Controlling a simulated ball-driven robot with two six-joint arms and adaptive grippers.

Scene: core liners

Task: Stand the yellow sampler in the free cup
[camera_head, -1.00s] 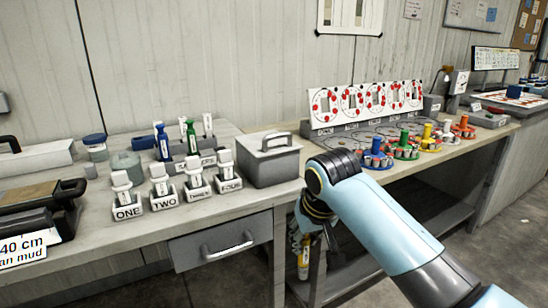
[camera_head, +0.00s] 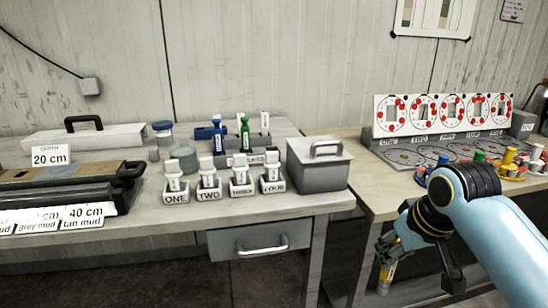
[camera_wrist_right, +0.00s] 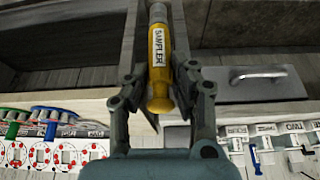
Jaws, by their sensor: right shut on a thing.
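The yellow sampler (camera_wrist_right: 158,78) hangs in my right gripper (camera_wrist_right: 160,88), with a finger on each side of it; its label reads SAMPLER. In the head view my right gripper (camera_head: 390,246) is low at the right, in front of the benches, and the sampler (camera_head: 386,279) points down below it. A blue sampler (camera_head: 218,140) and a green sampler (camera_head: 245,137) stand upright in the samplers rack (camera_head: 262,157) on the left bench. The free cup cannot be made out at this size. My left gripper is out of view.
Holders labelled ONE to FOUR stand before the rack, with holder FOUR (camera_head: 272,184) rightmost. A grey lidded box (camera_head: 319,170) stands right of them. Jars (camera_head: 184,160) and a core tray (camera_head: 60,188) are at left. The right bench holds coloured carousels.

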